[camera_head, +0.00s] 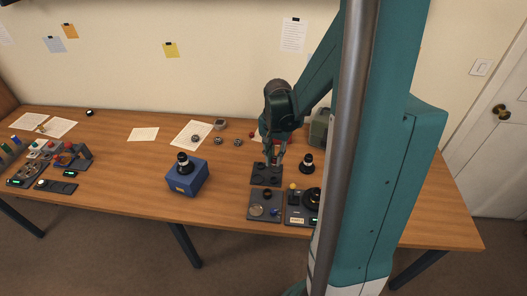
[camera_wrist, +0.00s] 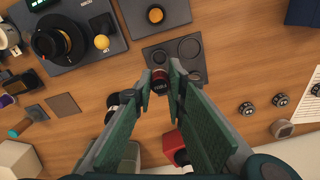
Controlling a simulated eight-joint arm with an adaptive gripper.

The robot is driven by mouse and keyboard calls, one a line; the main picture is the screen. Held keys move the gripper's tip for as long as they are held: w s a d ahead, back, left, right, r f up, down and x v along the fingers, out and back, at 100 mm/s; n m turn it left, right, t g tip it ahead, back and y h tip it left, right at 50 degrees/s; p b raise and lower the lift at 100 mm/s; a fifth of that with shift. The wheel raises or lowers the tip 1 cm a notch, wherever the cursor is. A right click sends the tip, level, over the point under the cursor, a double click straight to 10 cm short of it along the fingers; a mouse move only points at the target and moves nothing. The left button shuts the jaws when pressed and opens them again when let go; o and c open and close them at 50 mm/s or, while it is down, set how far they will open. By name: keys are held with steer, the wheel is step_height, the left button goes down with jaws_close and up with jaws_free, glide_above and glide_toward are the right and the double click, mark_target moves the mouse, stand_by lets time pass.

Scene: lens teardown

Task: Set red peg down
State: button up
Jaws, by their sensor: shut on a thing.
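My gripper (camera_wrist: 161,78) is shut on the red peg (camera_wrist: 160,86), a small dark reddish cylinder with pale marks, seen end-on between the fingertips in the wrist view. In the head view my gripper (camera_head: 277,162) hangs over the back edge of a dark tray with round recesses (camera_head: 266,181). In the wrist view that tray (camera_wrist: 198,52) lies just beyond the fingertips, with at least one recess partly hidden by them. I cannot tell whether the peg touches the tray. The peg is not clear in the head view.
A black knob-like part (camera_head: 307,161) stands right of the tray. A blue box (camera_head: 187,180) stands left. Table between box and tray is clear.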

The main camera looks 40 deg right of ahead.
steer(key=w+d, duration=0.2)
steer(key=w, duration=1.1)
steer(key=w+d, duration=0.3)
steer(key=w, duration=1)
steer(key=w+d+p, duration=0.1)
steer(key=w+d, duration=0.2)
steer(key=w, duration=0.9)
steer(key=shift+w, duration=0.4)
steer(key=shift+f, duration=0.1)
steer(key=shift+f, duration=3.1)
steer(key=shift+f+b, duration=0.4)
steer(key=shift+f, duration=1.45)
steer(key=shift+f, duration=0.15)
